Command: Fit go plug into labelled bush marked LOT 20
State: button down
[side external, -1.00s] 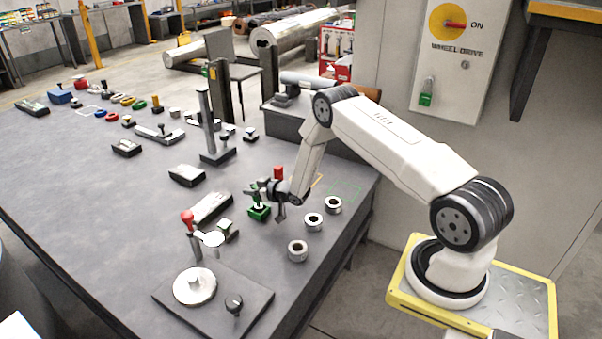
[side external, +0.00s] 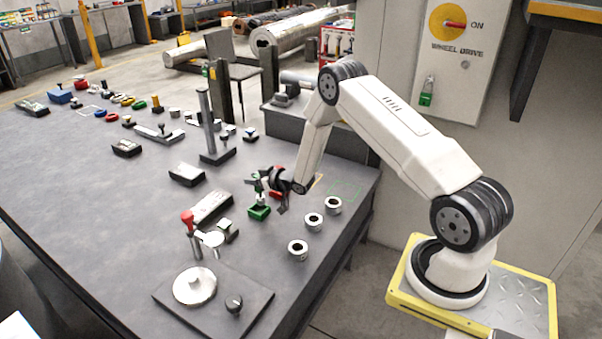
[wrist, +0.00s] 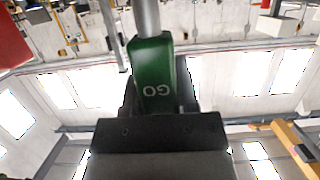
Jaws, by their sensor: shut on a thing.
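In the wrist view the go plug (wrist: 153,75) has a green body marked GO, the letters upside down, and a silver pin rising out of the top edge. Dark jaws (wrist: 160,130) cover its lower part. Three grey ring-shaped bushes stand on the bench right of my gripper: a near one (side external: 298,250), a middle one (side external: 313,221) and a far one (side external: 333,205). No LOT marking is readable on them.
A red-topped gauge (side external: 188,222) and a dark plate with a silver disc (side external: 194,286) lie front left. A dark upright stand (side external: 217,155) is behind my gripper. A green outline (side external: 345,190) marks bare bench beyond the bushes.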

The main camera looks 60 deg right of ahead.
jog(key=s+a+r, duration=0.3)
jog(key=s+r, duration=0.5)
jog(key=s, duration=0.4)
jog(key=shift+a, duration=0.2)
dwell(0.4)
jog(key=s+d+f, duration=0.3)
jog(key=s+d, duration=0.1)
jog(key=d, duration=0.4)
jog(key=shift+s+f+h, duration=0.25)
jog(key=shift+s+h, duration=0.05)
jog(key=shift+f, duration=0.2)
